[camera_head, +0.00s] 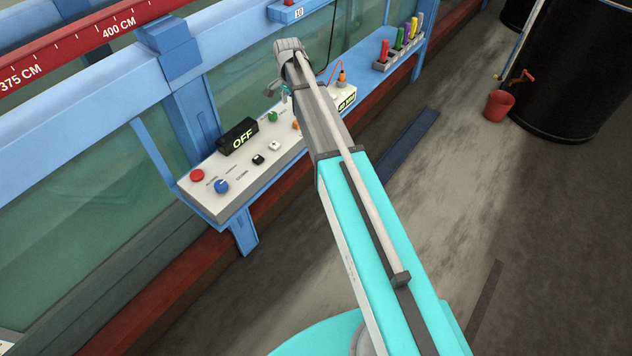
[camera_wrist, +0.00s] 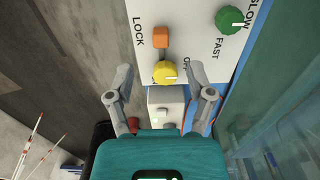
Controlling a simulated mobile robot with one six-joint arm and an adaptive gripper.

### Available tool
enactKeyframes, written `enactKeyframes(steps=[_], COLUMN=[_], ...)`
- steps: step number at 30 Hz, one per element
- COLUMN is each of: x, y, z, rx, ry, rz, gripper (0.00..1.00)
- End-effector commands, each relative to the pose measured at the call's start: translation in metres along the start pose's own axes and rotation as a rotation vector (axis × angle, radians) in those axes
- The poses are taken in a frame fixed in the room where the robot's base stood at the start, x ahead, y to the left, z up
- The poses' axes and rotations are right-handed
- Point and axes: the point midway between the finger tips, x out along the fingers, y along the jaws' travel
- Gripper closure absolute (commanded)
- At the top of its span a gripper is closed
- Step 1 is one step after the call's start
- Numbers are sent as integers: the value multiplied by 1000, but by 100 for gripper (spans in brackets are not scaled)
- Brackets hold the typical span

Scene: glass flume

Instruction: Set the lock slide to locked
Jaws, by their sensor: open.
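The lock slide is an orange block (camera_wrist: 161,37) on the white control panel (camera_wrist: 190,12), beside the printed word LOCK in the wrist view. In the head view only a bit of orange (camera_head: 296,125) shows at the edge of my arm. My gripper (camera_wrist: 160,84) is open and empty. Its two fingers are spread on either side of a yellow knob (camera_wrist: 165,74) and a pale box, with the orange block farther up the picture. In the head view my gripper (camera_head: 279,92) hangs over the panel's back part, and its fingers are partly hidden.
A green knob (camera_wrist: 230,18) sits right of the slide. The panel also carries a black OFF display (camera_head: 238,136), a red button (camera_head: 197,175) and a blue knob (camera_head: 221,186). The flume glass (camera_wrist: 285,90) stands close on the right.

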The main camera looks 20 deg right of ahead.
Motion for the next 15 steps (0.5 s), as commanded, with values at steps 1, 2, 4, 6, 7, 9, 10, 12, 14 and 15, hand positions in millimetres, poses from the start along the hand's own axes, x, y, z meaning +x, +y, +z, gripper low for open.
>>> enactKeyframes(steps=[1,2,4,6,7,9,10,12,14,15], x=[-9,-12,-17,-21,-24,-27,-29,-33,-36,-33], y=[0,0,0,0,0,0,0,0,0,3], z=[0,0,0,0,0,0,0,0,0,2], rx=[0,0,0,0,0,0,0,0,0,-6], ry=[0,0,0,0,0,0,0,0,0,0], rz=[0,0,0,0,0,0,0,0,0,0], gripper=[31,31,31,31,31,31,31,31,31,31])
